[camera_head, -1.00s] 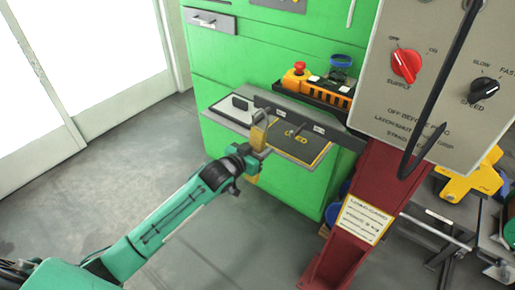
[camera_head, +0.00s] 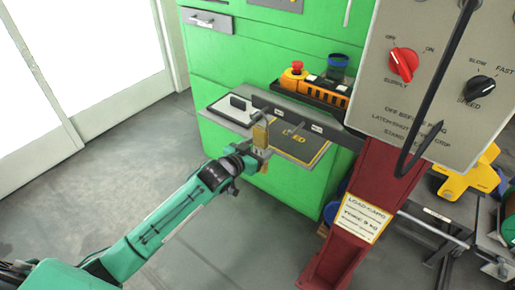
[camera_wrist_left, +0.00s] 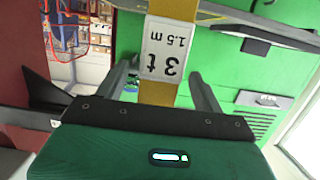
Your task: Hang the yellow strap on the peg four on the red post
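The yellow strap (camera_head: 259,134) hangs at the left end of the dark bar that runs out from the red post (camera_head: 384,178). Its top is beside a thin grey hook; I cannot tell whether it rests on it. In the left wrist view the strap (camera_wrist_left: 157,92) runs between my fingers, with a white "3 t 1.5 m" label facing me. My left gripper (camera_head: 256,152) is around the strap, with its fingers apart and narrow gaps showing beside the strap. The peg numbers are too small to read. My right gripper is out of view.
A green cabinet (camera_head: 225,65) stands behind the bar. A yellow-edged dark board (camera_head: 302,146) lies close to my left gripper. An orange control box (camera_head: 296,80) sits above the bar. A grey switch panel (camera_head: 430,60) is at the right. The floor at left is clear.

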